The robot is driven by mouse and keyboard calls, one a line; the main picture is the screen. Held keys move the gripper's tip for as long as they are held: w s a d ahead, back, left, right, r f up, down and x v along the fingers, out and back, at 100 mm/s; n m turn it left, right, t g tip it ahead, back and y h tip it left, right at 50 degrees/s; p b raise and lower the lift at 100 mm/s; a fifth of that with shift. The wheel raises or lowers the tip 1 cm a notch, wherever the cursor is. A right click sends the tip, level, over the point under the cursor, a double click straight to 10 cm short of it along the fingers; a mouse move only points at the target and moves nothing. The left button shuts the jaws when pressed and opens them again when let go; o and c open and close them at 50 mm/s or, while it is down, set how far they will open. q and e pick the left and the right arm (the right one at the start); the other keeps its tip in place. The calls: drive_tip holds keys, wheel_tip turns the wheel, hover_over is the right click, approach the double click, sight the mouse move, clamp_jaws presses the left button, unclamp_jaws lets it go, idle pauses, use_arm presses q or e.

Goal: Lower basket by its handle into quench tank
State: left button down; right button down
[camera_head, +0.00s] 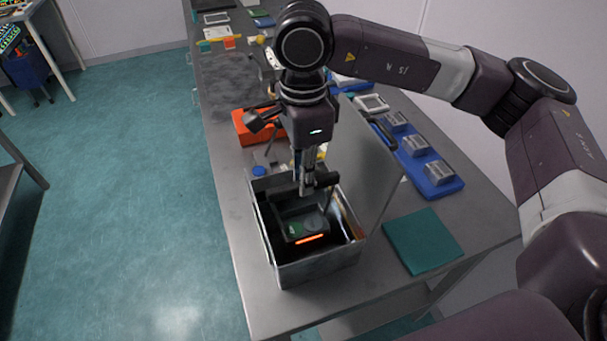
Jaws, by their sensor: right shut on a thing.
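The quench tank (318,270) is an open grey metal box on the bench, with a raised grey lid or panel (368,165) at its right side. The basket (291,232) is dark and sits inside the tank's walls, with greenish and grey round pieces in it and a glowing orange strip on its front. My right gripper (307,188) points down over the tank and is shut on the basket's dark handle (325,180). The gripper hides part of the handle. Whether the basket touches the tank floor cannot be told. My left gripper is not in view.
A teal mat (422,241) lies right of the tank. A blue tray (440,186) with clear boxes stands behind it. An orange-red box (242,128) and small tools lie behind the tank. The grey bench (255,290) is bare along its front left edge.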

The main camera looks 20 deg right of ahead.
drive_tip(key=shift+f, duration=0.25)
drive_tip(key=c, duration=1.8)
unclamp_jaws()
wheel_tip(320, 180, up, 12)
drive_tip(key=shift+r, duration=0.1)
